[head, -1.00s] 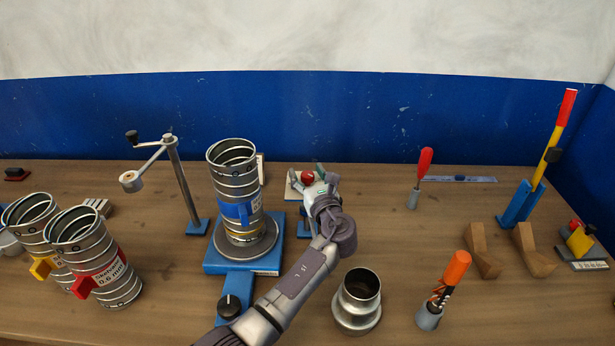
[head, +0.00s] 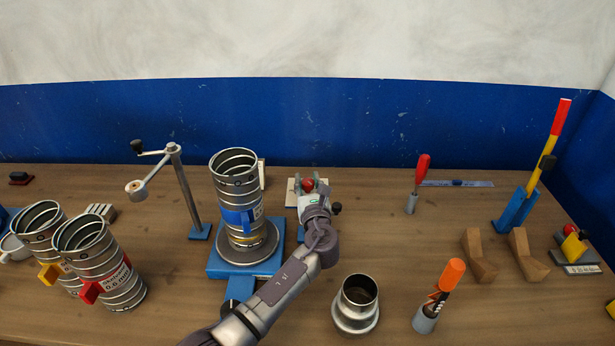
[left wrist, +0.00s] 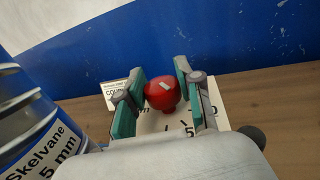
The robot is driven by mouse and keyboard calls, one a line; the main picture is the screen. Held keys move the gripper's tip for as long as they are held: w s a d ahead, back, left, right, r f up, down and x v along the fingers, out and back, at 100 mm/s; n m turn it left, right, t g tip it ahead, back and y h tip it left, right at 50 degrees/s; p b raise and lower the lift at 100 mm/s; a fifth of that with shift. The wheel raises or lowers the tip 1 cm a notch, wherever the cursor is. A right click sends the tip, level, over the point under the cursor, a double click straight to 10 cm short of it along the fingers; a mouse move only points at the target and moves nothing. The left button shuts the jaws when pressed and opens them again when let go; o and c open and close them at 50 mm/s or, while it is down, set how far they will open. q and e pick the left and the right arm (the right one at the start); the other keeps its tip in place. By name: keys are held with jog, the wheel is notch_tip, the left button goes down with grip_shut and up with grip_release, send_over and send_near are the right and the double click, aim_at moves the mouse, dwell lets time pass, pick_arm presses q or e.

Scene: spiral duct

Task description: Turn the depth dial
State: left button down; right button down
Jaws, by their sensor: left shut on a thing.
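The depth dial is a red round knob (head: 308,184) with a white mark, on a white plate (head: 291,192) with a printed scale behind the blue stand. In the left wrist view the red knob (left wrist: 162,94) sits between the two green-padded fingers, and figures show on the white plate (left wrist: 207,112). My left gripper (head: 308,185) is shut on the knob, reaching in from the front; it shows in the left wrist view too (left wrist: 160,96). The gripper body hides the near part of the plate. My right gripper is not in view.
A ribbed metal duct (head: 238,190) with a blue tag stands on the blue base (head: 222,265), close left of my left gripper. A black knob (head: 337,208) is just right of it. A metal collar (head: 357,303) stands in front.

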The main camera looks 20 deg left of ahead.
pick_arm(q)
jog(key=c, duration=0.7)
grip_release()
jog(key=shift+s, duration=0.1)
jog(key=shift+s+d+f, duration=0.1)
jog(key=shift+s+d, duration=0.1)
jog(key=shift+s, duration=0.1)
jog(key=v, duration=1.1)
